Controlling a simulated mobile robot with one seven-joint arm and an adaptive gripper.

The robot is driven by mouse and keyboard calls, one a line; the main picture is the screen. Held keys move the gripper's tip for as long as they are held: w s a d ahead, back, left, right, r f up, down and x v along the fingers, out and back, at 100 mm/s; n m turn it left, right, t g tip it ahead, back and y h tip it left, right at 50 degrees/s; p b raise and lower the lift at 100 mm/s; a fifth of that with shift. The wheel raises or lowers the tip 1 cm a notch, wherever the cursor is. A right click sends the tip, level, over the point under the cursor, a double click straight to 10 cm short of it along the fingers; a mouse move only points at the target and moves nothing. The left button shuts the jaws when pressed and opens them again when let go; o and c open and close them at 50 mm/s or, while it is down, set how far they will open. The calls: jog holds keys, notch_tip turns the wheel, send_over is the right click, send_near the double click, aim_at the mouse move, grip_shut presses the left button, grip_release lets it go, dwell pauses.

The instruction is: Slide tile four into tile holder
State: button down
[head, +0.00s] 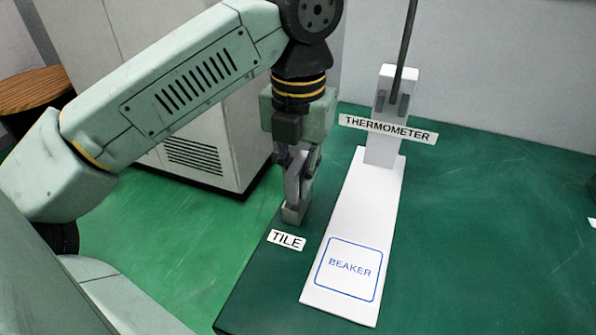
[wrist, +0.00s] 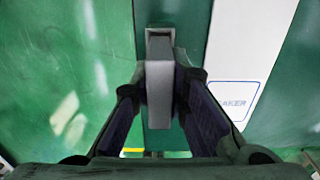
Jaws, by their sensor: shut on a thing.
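My gripper (head: 298,192) points down over the left edge of the green table, just behind the "TILE" label (head: 286,240). In the wrist view, its two dark fingers are shut on a flat grey tile (wrist: 159,95), which stands upright between them. A small grey block (head: 292,214) shows at the fingertips in the head view. I cannot tell whether it is the tile holder or the tile's lower end. Any slot is hidden, and I cannot tell whether the tile touches the holder. No number on the tile can be read.
A white stand (head: 360,220) marked "BEAKER" lies just right of my gripper. A grey cabinet (head: 200,135) stands behind at left. The green table (head: 480,230) is mostly clear at right.

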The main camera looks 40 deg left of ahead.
aim_at(298, 162)
jog(key=shift+f+b, duration=0.65)
jog(key=shift+f, duration=0.15)
jog(key=c, duration=1.5)
grip_release()
notch_tip(298, 162, up, 8)
jog(key=shift+f, duration=0.25)
jog(key=shift+c, duration=0.3)
